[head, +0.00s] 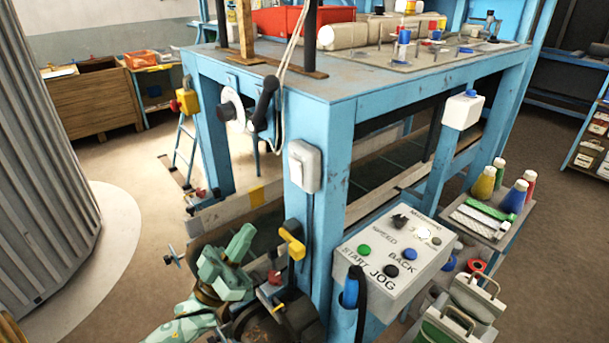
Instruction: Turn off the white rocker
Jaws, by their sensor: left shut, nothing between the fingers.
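The white rocker (304,166) is a switch in a pale box on the front face of the blue corner post of the machine table. Its rocker face shows, but I cannot tell which side is pressed in. My left gripper (242,240) is mint green and comes in from the bottom left. It is shut and empty, below and to the left of the rocker and apart from it in the picture. My right gripper is not in view.
A yellow lever (291,241) sits on the post below the rocker. A black-handled crank (264,102) is above left. A control box (395,252) with labelled buttons stands at the right. A white box with a blue button (462,110) is farther back.

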